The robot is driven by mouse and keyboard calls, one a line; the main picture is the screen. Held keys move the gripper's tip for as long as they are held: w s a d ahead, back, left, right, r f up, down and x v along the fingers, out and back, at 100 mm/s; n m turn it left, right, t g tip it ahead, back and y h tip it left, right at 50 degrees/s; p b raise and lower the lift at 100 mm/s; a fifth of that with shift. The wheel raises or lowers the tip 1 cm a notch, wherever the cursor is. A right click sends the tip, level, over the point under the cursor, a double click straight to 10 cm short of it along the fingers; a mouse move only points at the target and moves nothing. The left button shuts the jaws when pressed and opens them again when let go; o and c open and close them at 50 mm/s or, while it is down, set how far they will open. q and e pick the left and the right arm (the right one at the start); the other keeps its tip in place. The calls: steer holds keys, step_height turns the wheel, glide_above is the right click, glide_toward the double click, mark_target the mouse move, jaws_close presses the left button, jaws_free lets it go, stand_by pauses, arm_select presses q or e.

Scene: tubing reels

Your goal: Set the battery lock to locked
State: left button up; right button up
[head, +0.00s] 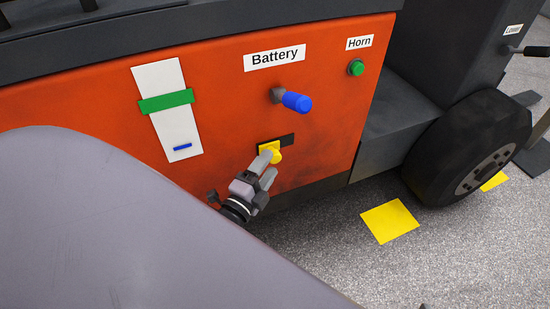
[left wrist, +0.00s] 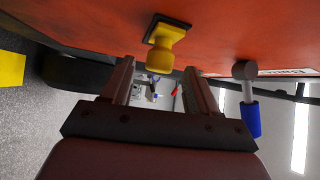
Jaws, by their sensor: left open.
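A blue-gripped lever (head: 296,102) sticks out of the orange panel under the "Battery" label (head: 275,56). Below it, a yellow knob (head: 275,154) sits on a yellow base at the left part of a black plate (head: 286,140). My left gripper (head: 267,167) is open at the yellow knob, its fingers pointing at the panel. In the left wrist view the knob (left wrist: 160,58) stands just beyond the fingertips (left wrist: 158,75), roughly between them; whether they touch cannot be told. The blue lever (left wrist: 250,115) is to the right there. My right gripper is out of view.
A white strip (head: 162,80) with a green band and a blue mark is on the panel's left. A green Horn button (head: 356,68) is at upper right. A black wheel (head: 470,148) and a yellow floor patch (head: 390,221) lie right. My arm covers the lower left.

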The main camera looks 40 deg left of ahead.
mark_target(275, 157)
arm_select(q)
steer(key=shift+w+a+r+b, duration=0.1)
steer(key=shift+w+b, duration=0.1)
steer(key=shift+w, duration=0.85)
steer(key=shift+w+a+r+b, duration=0.1)
steer(key=shift+w+b, duration=0.1)
steer(key=shift+w, duration=0.85)
